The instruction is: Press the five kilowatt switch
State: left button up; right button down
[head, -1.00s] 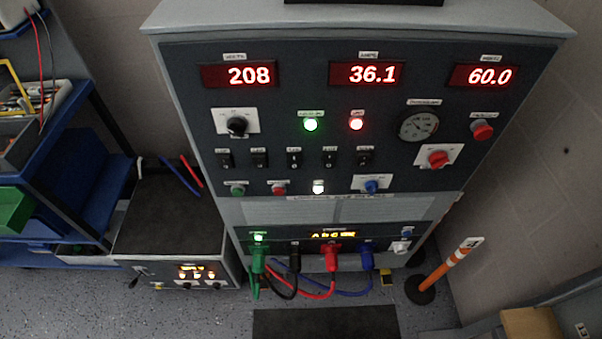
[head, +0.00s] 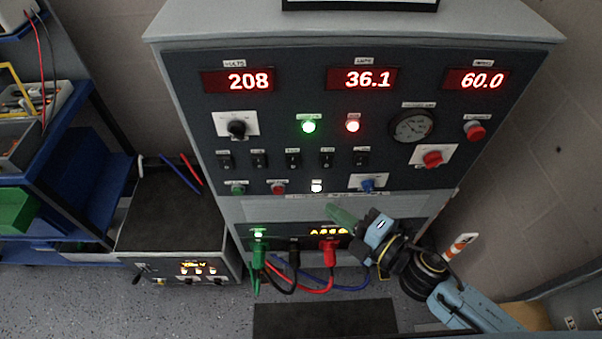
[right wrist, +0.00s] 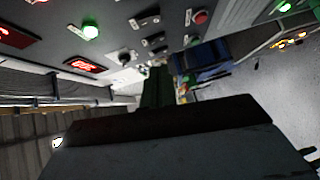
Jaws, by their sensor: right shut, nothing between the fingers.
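The control panel (head: 210,105) carries a row of several black rocker switches, from the leftmost switch (head: 226,161) to the rightmost switch (head: 361,159). Their small labels are too blurred to read, so I cannot tell which is the five kilowatt switch. My right gripper (head: 340,214) is shut and empty, its green fingers pointing up and left in front of the lower panel. It is below the switch row and apart from it. In the right wrist view its green fingers (right wrist: 156,88) show, with the panel beyond. My left gripper is not in view.
Below the switches are a green button (head: 238,189), a red button (head: 278,188), a lit white lamp (head: 317,187) and a blue knob (head: 368,185). Cables hang from plugs such as the red plug (head: 328,250).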

send_near(293, 162)
jog(key=shift+w+a+f, duration=1)
jog(key=shift+w+a, duration=0.9)
jog(key=shift+a, duration=0.75)
